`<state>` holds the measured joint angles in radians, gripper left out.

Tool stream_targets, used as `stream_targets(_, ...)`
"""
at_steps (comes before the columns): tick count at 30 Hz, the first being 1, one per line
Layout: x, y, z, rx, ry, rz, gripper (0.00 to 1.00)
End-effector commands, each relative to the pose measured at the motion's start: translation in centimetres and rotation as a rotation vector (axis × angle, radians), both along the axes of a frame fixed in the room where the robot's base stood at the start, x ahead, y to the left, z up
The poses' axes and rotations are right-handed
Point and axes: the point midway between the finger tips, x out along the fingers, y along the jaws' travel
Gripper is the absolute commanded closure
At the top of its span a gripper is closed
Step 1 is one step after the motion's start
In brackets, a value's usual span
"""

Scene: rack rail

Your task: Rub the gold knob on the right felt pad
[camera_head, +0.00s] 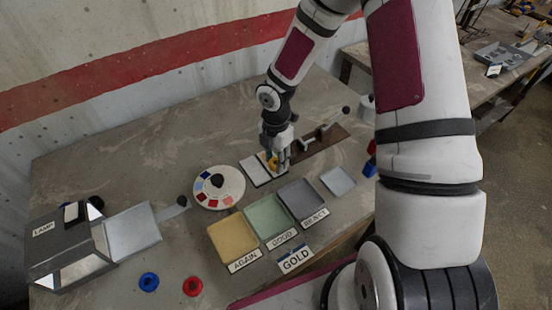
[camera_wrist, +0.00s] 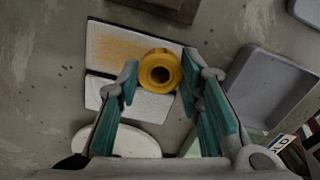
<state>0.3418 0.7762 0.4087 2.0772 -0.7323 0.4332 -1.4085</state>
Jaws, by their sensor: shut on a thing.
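The gold knob (camera_wrist: 160,70) is a round yellow ring with a dark central hole. My gripper (camera_wrist: 160,72) is shut on it, with one teal finger on each side; in the head view my gripper (camera_head: 274,163) points down over the pads. The right felt pad (camera_wrist: 112,45), the upper one in the wrist view, is white with yellow-gold smears. The knob overlaps this pad's edge; I cannot tell whether it touches. The left felt pad (camera_wrist: 115,95) is plain white and lies beside it. In the head view the gold knob (camera_head: 271,160) is partly hidden by the fingers.
A dark rail board (camera_head: 322,143) lies just right of the pads, a color disc (camera_head: 220,203) left. AGAIN (camera_head: 232,252), GOOD (camera_head: 265,232) and REJECT (camera_head: 304,212) trays stand in front. A lamp box (camera_head: 62,262) and blue (camera_head: 149,290) and red (camera_head: 193,293) knobs lie further left.

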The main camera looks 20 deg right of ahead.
Motion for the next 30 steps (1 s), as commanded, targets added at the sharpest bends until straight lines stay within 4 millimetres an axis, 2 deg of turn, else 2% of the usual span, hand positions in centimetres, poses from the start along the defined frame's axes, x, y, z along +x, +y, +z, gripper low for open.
stream_targets(30,3.6,0.7,0.0,0.0,-0.002,0.0,1.0)
